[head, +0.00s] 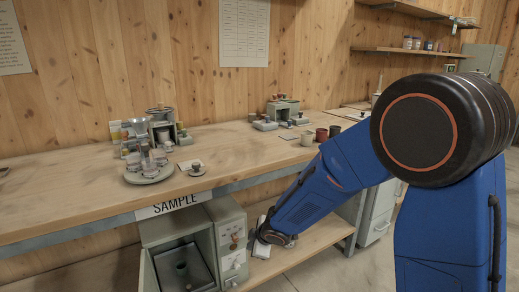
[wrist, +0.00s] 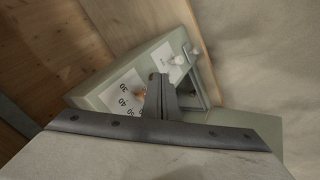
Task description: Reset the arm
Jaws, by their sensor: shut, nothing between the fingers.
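My arm reaches down from the right in the head view, with its end (head: 275,236) below the bench top and close to the front of a grey-green machine (head: 228,217) on the lower shelf. In the wrist view my gripper (wrist: 160,80) is shut and empty. Its fingertips point at the panel of the machine, which shows a white dial plate (wrist: 124,92) with numbers, a small orange-brown knob (wrist: 139,94) and a pale knob (wrist: 178,60). The fingers overlap the panel in the picture; I cannot tell whether they touch it. In the head view the fingers are mostly hidden.
The wooden bench (head: 235,155) above my gripper has a grey front rail and a SAMPLE label (head: 174,206). The lower shelf (head: 312,240) is clear to the right.

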